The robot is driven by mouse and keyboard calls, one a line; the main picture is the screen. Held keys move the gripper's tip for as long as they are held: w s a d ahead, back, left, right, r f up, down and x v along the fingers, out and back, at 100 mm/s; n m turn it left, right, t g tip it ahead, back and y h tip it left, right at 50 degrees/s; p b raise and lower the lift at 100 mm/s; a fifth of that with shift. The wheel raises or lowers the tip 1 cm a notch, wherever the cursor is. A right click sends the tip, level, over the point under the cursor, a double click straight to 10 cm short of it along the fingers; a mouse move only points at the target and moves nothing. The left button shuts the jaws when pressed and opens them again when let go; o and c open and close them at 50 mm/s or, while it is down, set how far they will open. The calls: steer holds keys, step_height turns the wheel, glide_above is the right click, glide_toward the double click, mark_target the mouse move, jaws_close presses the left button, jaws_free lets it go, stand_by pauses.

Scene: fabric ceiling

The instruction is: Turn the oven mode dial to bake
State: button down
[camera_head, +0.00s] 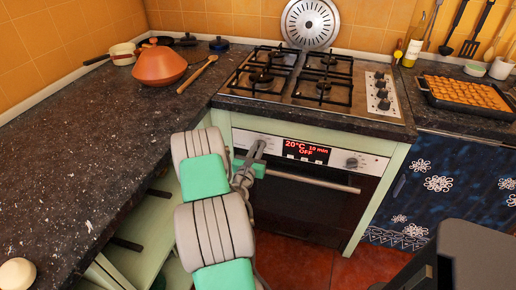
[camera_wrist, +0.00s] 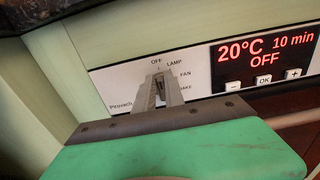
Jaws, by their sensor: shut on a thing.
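The oven (camera_head: 310,205) is under the hob, with a white control panel that also shows in the wrist view (camera_wrist: 118,82). Its display (camera_wrist: 262,52) reads 20°C, 10 min, OFF. My gripper (camera_wrist: 160,88) is at the left part of the panel, its fingers shut on the mode dial. The fingers hide most of the dial. Around it I read OFF at the top, then LAMP, FAN and a partly covered "AKE" down the right. Another label is at the left. In the head view my gripper (camera_head: 258,150) is left of the display.
A second knob (camera_head: 352,162) is right of the display. The oven's handle bar (camera_head: 315,182) runs below the panel. Buttons (camera_wrist: 263,79) sit under the display. The dark worktop (camera_head: 90,140) is at the left, with the gas hob (camera_head: 290,80) above the oven.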

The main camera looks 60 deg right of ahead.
steer(key=shift+m, duration=0.3)
steer(key=m+b, duration=0.2)
steer(key=m, duration=0.2)
steer(key=s+f+m+b, duration=0.1)
steer(key=m+b, duration=0.1)
steer(key=m, duration=0.2)
steer(key=m+b, duration=0.2)
steer(key=m, duration=0.2)
steer(key=shift+s+d+f+m, duration=0.15)
steer(key=shift+s+f+m, duration=0.05)
steer(key=shift+s+m, duration=0.1)
steer(key=m+b, duration=0.2)
steer(key=m, duration=0.1)
steer(key=f+m+b, duration=0.1)
steer(key=m+b, duration=0.4)
steer(key=m, duration=0.1)
steer(key=m+b, duration=0.1)
steer(key=shift+f, duration=0.25)
steer(key=shift+m+b, duration=0.35)
steer(key=shift+m, duration=0.05)
steer(key=c, duration=1.4)
jaws_free()
steer(key=shift+r, duration=0.1)
steer(key=shift+c, duration=0.2)
